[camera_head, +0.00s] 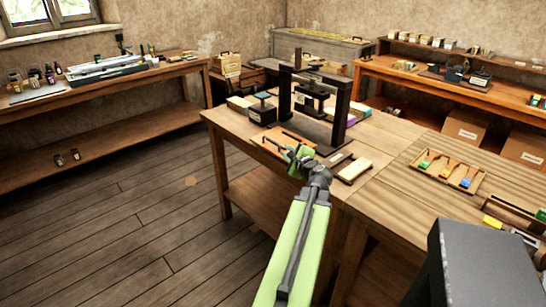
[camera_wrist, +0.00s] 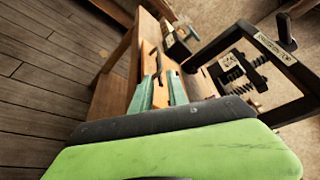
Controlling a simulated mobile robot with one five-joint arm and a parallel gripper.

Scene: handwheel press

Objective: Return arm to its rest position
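My gripper (camera_head: 298,156) is over the front edge of the press table, at the end of my green arm. In the wrist view its two teal fingers (camera_wrist: 163,82) stand apart, with orange-brown wood showing between them and nothing clearly held. The black handwheel press (camera_head: 318,100) stands upright on the table just behind my gripper; its frame, screw and label show in the wrist view (camera_wrist: 240,70). An orange-brown wooden tray (camera_head: 268,143) with a dark rod lies beside my gripper, partly hidden by it.
A dark box (camera_head: 263,108) stands left of the press. A cream pad on a dark board (camera_head: 354,168) lies to its right. A wooden tray with coloured pieces (camera_head: 448,172) lies farther right. Benches line the walls. The plank floor (camera_head: 130,220) at left is clear.

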